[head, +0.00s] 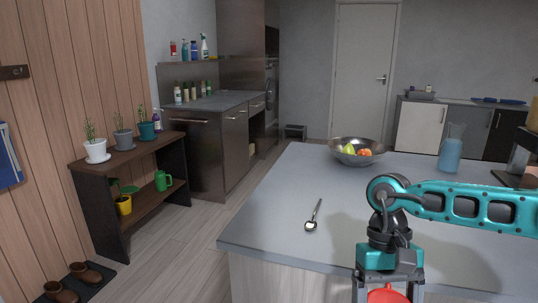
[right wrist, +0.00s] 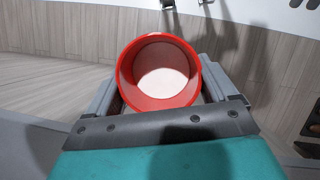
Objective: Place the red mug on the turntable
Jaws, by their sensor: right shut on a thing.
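The red mug (head: 387,296) shows at the bottom of the head view, partly cut off by the frame edge. In the right wrist view the mug (right wrist: 160,72) is seen from above, with a red rim and a pale inside. My right gripper (head: 388,292) is shut on it, with one finger on each side of the mug. It holds the mug at the near side of the grey counter (head: 290,205), with wooden floor showing around it in the wrist view. I cannot make out a turntable in either view. My left gripper is not in view.
On the counter are a metal spoon (head: 313,217), a fruit bowl (head: 356,152) and a blue pitcher (head: 451,149). The counter's left part is clear around the spoon. A dark shelf with potted plants (head: 123,139) stands at the left, with open floor between.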

